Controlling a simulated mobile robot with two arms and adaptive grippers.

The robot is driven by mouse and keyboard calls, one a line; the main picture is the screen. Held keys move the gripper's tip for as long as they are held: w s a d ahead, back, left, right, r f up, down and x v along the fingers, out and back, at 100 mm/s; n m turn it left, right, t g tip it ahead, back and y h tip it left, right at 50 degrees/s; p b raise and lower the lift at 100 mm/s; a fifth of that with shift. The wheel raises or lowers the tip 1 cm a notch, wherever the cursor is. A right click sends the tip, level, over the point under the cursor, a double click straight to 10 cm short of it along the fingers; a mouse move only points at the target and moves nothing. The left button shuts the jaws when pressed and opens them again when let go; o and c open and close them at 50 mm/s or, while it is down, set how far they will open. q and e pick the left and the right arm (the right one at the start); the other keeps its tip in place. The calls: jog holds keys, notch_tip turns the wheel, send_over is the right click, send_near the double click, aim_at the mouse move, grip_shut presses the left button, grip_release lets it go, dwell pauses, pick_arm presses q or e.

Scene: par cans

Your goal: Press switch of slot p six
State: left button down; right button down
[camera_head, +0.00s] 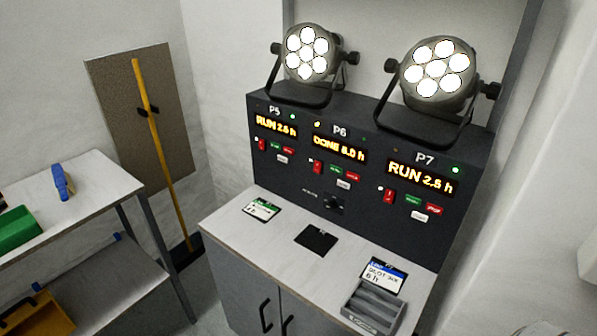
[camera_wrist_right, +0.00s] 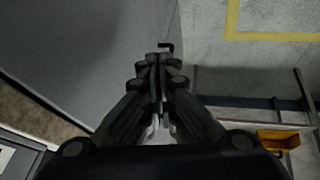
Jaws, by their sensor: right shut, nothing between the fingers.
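The dark control panel (camera_head: 268,170) has three sections marked P5, P6 and P7. The middle P6 section has a display (camera_head: 340,147) that appears to read "DONE 8.0 h", with a small amber light at its upper left. Below it are a red rocker switch (camera_head: 317,167), a green button, a red button (camera_head: 353,177) and a white button (camera_head: 344,184). The rocker's position is too small to tell. My right gripper (camera_wrist_right: 160,62) is shut and empty in the right wrist view, away from the panel. My left gripper is not in view.
Two lit par cans stand on the panel, above P5 (camera_head: 307,52) and P7 (camera_head: 438,68). The counter (camera_head: 280,240) holds cards, a black pad (camera_head: 315,240) and a grey tray (camera_head: 371,307). A shelf table (camera_head: 90,178) stands left. Open floor shows between them.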

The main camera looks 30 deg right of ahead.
aim_at(318, 167)
notch_tip(318, 167, up, 12)
jog(key=w+t+p, duration=0.1)
jog(key=w, duration=0.1)
jog(key=w+d+r+n+t+h, duration=0.2)
jog(key=w+d+r+n+t, duration=0.2)
jog(key=w+r, duration=0.4)
jog(key=w+d+r+n+t+h, duration=0.3)
jog(key=w+d+r+n+t, duration=0.1)
jog(key=w, duration=0.9)
notch_tip(318, 167, up, 4)
jog(key=shift+w+d+f+n+t, duration=0.15)
jog(key=shift+d+n+t, duration=0.3)
jog(key=shift+d, duration=0.6)
jog(key=shift+p, duration=0.3)
jog(key=s+d+p+x, duration=0.1)
jog(key=d+p+x, duration=0.1)
jog(key=x, duration=1)
jog(key=shift+w+d+p, duration=0.3)
jog(key=shift+w+d, duration=0.05)
jog(key=shift+d, duration=0.15)
jog(key=shift+f, duration=0.1)
